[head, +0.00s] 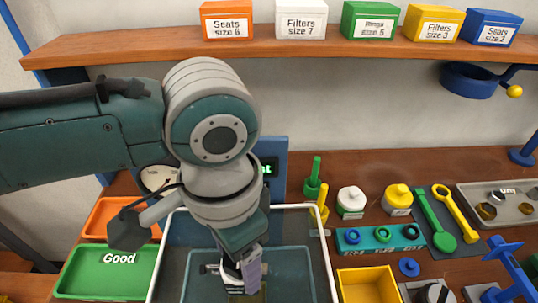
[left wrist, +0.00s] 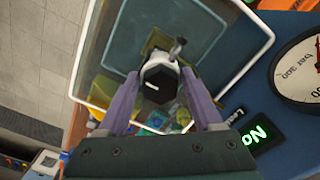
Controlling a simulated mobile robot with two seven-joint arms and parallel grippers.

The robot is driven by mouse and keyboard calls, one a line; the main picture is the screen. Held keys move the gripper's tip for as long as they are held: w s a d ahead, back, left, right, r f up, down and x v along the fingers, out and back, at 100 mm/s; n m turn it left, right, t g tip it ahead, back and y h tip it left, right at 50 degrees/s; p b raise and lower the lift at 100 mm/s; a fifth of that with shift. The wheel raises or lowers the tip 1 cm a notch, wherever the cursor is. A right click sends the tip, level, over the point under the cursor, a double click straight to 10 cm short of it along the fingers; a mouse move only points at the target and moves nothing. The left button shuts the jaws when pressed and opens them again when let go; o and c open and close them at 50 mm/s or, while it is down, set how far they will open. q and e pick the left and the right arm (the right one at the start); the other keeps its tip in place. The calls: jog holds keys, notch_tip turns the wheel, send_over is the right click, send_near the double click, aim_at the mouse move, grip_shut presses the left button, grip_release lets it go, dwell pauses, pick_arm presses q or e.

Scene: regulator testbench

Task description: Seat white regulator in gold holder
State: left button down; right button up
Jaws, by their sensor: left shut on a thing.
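My left gripper (head: 244,274) reaches down inside the clear-walled, white-rimmed enclosure (head: 326,262). Its purple fingers are shut on the white regulator (head: 229,268). In the left wrist view the regulator (left wrist: 155,66) sits between the two fingers (left wrist: 160,80), with a dark hexagonal end facing the camera and a grey stub at its side. A gold patch, likely the gold holder (left wrist: 155,40), shows just behind the regulator. Most of it is hidden, and I cannot tell whether the two touch. My right gripper is in neither view.
A green "Good" tray (head: 105,272) and an orange tray (head: 112,216) lie left of the enclosure. A yellow bin (head: 368,285), a teal ring block (head: 380,238) and wrenches (head: 437,222) lie to the right. A gauge and lit display (left wrist: 258,134) stand beside the enclosure.

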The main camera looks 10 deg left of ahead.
pick_arm(q)
jog(key=shift+f+b, duration=0.65)
jog(key=shift+f, duration=1.3)
dwell(1.7)
jog(key=shift+f+b, duration=1.3)
jog(key=shift+f, duration=1.2)
dwell(1.8)
